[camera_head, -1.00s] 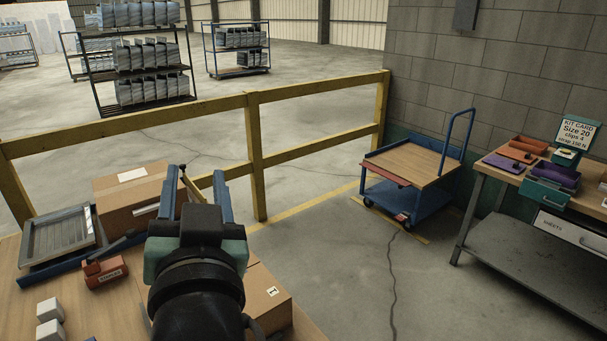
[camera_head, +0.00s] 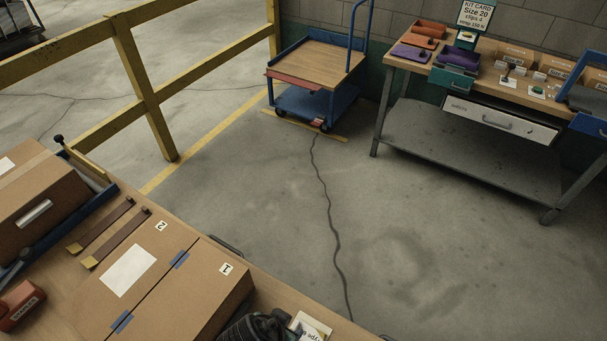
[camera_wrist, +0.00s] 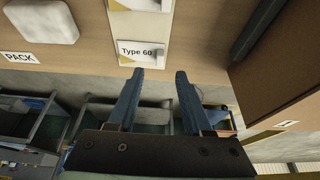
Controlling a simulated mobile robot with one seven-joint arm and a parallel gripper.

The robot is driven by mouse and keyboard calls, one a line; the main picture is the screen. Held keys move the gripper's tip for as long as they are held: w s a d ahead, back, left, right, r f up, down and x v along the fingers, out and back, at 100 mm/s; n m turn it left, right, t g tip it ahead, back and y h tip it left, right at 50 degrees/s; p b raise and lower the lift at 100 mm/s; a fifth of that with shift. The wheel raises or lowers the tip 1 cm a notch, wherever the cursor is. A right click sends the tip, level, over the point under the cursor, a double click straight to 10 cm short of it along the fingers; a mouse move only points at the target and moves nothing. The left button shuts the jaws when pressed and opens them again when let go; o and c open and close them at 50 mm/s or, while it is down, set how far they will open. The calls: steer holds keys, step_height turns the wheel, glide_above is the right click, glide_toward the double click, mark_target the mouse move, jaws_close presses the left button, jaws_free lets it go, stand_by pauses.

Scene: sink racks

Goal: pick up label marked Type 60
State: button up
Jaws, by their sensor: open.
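The label marked Type 60 (camera_wrist: 136,57) is a small white card with a dark and yellow edge in the wrist view. In the head view only a dark part of my arm shows at the bottom edge, and the fingers are out of sight.
Another card (camera_wrist: 138,4) lies above the label in the wrist view. A white block (camera_wrist: 42,21) and a PACK sign (camera_wrist: 19,57) are to the left, a brown box (camera_wrist: 288,65) to the right. A blue cart (camera_head: 318,60) stands beyond clear floor.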

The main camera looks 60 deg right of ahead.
mark_target(295, 325)
steer(key=shift+x, duration=3.2)
steer(key=shift+r, duration=0.1)
jaws_close()
